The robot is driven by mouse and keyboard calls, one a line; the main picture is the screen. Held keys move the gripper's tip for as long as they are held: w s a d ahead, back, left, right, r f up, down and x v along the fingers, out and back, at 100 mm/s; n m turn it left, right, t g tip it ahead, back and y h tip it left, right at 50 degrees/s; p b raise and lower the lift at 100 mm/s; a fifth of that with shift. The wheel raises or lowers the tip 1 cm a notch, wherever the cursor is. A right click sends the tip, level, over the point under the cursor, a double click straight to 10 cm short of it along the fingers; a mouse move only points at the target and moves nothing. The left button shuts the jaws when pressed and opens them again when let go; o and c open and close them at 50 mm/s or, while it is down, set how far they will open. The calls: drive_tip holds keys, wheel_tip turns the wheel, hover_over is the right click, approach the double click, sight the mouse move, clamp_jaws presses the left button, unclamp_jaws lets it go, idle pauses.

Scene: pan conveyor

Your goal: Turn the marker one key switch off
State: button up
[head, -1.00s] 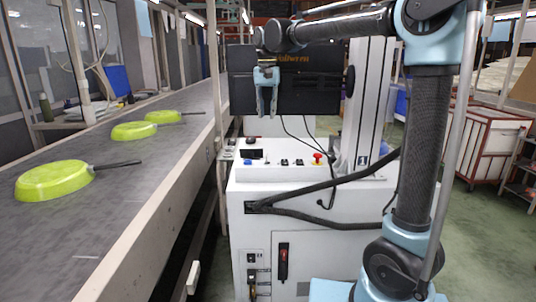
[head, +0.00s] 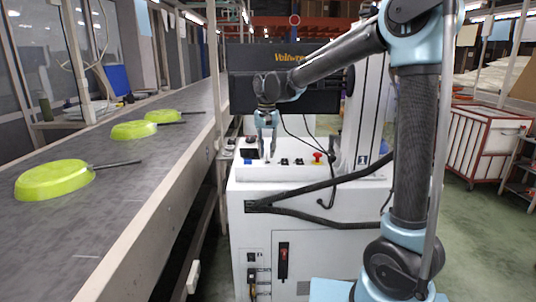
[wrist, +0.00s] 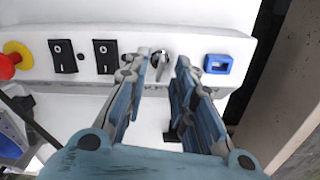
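The machine marked with a "1" plate (head: 362,161) has a white control panel on its top. In the wrist view a small silver key switch (wrist: 160,66) sits on that panel, with its key pointing roughly down in the picture. My gripper (head: 267,152) is low at the panel in the head view, with its fingers pointing down. In the wrist view my gripper (wrist: 165,62) is open, with one finger on each side of the key switch. I see no clear contact with it. In the head view the fingers largely hide the key switch.
Two black rocker switches (wrist: 84,57) and a red emergency button (wrist: 13,60) lie left of the key in the wrist view; a blue button (wrist: 218,64) lies right. A conveyor (head: 150,190) with green pans (head: 55,180) runs along the left. A thick black cable (head: 330,183) crosses the machine front.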

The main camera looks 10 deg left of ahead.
drive_tip(key=shift+f, duration=0.65)
drive_tip(key=shift+c, duration=0.5)
clamp_jaws()
drive_tip(key=shift+n, duration=1.2)
drive_tip(key=shift+o, duration=0.5)
unclamp_jaws()
